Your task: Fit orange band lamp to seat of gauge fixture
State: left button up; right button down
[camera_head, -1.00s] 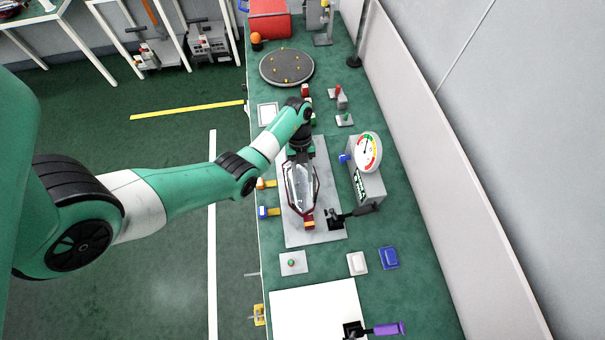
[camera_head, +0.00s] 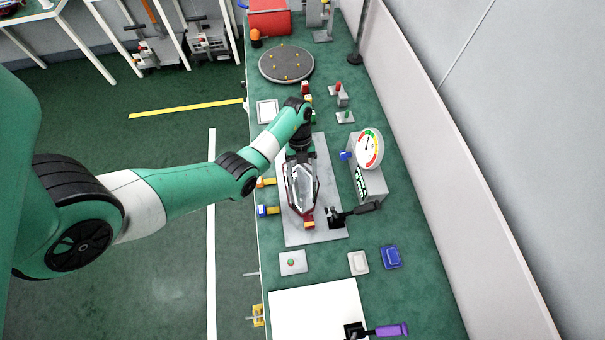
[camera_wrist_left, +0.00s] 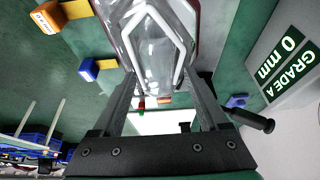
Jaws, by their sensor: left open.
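A lamp with a clear lens and a dark red rim (camera_head: 301,190) lies lengthwise over the grey fixture plate (camera_head: 330,165). A small orange-and-red part shows at its near end. The clear lens also fills the upper middle of the left wrist view (camera_wrist_left: 155,50). My left gripper (camera_head: 300,160) is at the lamp's far end, pointing down. In the left wrist view its two fingers (camera_wrist_left: 165,78) are apart, with the lens between and beyond the tips. I cannot tell whether they touch it. The seat under the lamp is hidden. My right gripper is not in view.
A dial gauge (camera_head: 369,149) on a grey block stands right of the plate. A black-handled clamp (camera_head: 352,213) is at its near right. Orange (camera_head: 267,182) and blue (camera_head: 268,210) blocks line its left edge. A white panel (camera_head: 315,310) lies nearer.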

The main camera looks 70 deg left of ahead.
pick_arm(q)
jog(key=p+v, duration=0.5)
jog(key=v, duration=0.6)
jog(key=shift+r+p, duration=0.3)
jog(key=shift+p, duration=0.05)
jog(key=shift+a, duration=0.15)
